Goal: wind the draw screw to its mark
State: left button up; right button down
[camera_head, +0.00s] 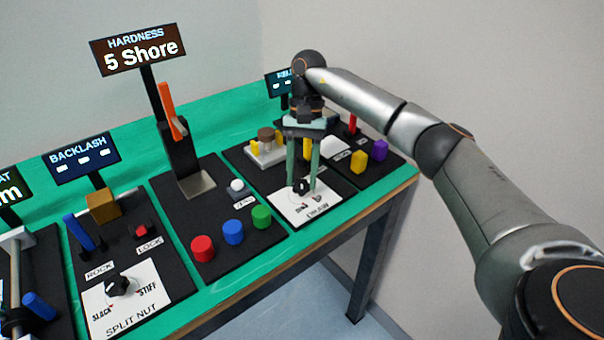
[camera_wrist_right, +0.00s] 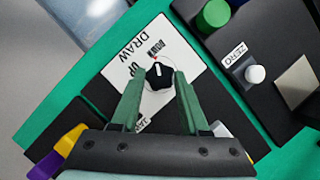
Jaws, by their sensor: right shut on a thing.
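The draw screw is a black knob (camera_head: 300,186) on a white plate (camera_head: 318,206) lettered DRAW, with UP and DOWN marks. In the right wrist view the knob (camera_wrist_right: 159,77) has a pale pointer line directed roughly toward a small red mark near DOWN. My right gripper (camera_head: 302,188) comes down from above with its two green fingers on either side of the knob, shut on it. The fingers (camera_wrist_right: 160,82) also show in the right wrist view and hide parts of the plate and the knob's sides. My left gripper is not in view.
Left of the draw panel, a black panel carries red (camera_head: 203,248), blue (camera_head: 233,232) and green (camera_head: 262,216) cylinders and a screen (camera_head: 138,50) reading 5 Shore. Yellow (camera_head: 358,161) and purple (camera_head: 379,149) blocks stand to the right. The split nut knob (camera_head: 118,286) is at front left.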

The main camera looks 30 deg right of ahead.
jog(key=shift+c, duration=2)
grip_release()
jog(key=shift+r, duration=0.1)
jog(key=shift+w+d+r, duration=0.1)
jog(key=shift+w+r, duration=0.05)
jog(key=shift+r, duration=0.15)
pick_arm(q)
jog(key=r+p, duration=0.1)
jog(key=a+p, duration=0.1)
jog(key=p, duration=0.1)
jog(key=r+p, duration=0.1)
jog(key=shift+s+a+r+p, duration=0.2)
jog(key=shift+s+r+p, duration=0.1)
jog(key=shift+p, duration=0.1)
pick_arm(e)
jog(key=v, duration=1.1)
jog(key=shift+w+r, duration=0.15)
jog(key=shift+r, duration=0.15)
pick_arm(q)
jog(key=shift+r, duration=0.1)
pick_arm(e)
jog(key=shift+d, duration=0.15)
